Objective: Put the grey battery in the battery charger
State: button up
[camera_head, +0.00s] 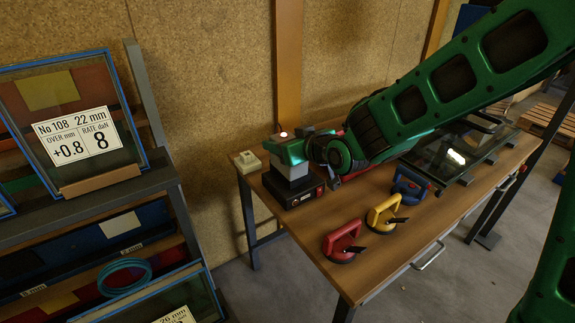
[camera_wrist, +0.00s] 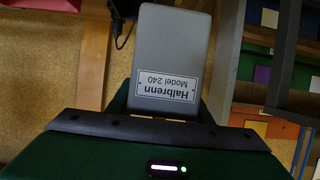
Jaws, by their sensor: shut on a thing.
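The grey battery (camera_head: 291,169) is at the far left of the workbench, directly over the black battery charger (camera_head: 293,191). Its lower end meets the charger's top in the head view; I cannot tell whether it is seated or just above. My gripper (camera_head: 292,152) is shut on the battery from above. In the wrist view the battery (camera_wrist: 172,50) stands out from my gripper (camera_wrist: 165,112), its label reading "Halbrenn Model 240" upside down. The charger's slot is hidden, and a small red mark shows on its front.
A small beige box (camera_head: 248,161) sits left of the charger. Red (camera_head: 343,242), yellow (camera_head: 383,214) and blue (camera_head: 411,184) suction lifters stand on the bench (camera_head: 315,277). A glass pane (camera_head: 450,158) lies right, near my arm. A glass rack (camera_head: 95,205) stands left.

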jog(key=shift+w+d+f, duration=0.15)
jog(key=shift+w+f, duration=4.95)
jog(key=shift+w, duration=0.25)
jog(key=shift+f, duration=0.1)
jog(key=o, duration=1.6)
jog(key=shift+f, duration=0.1)
jog(key=v, duration=1.2)
jog(key=shift+d, duration=0.1)
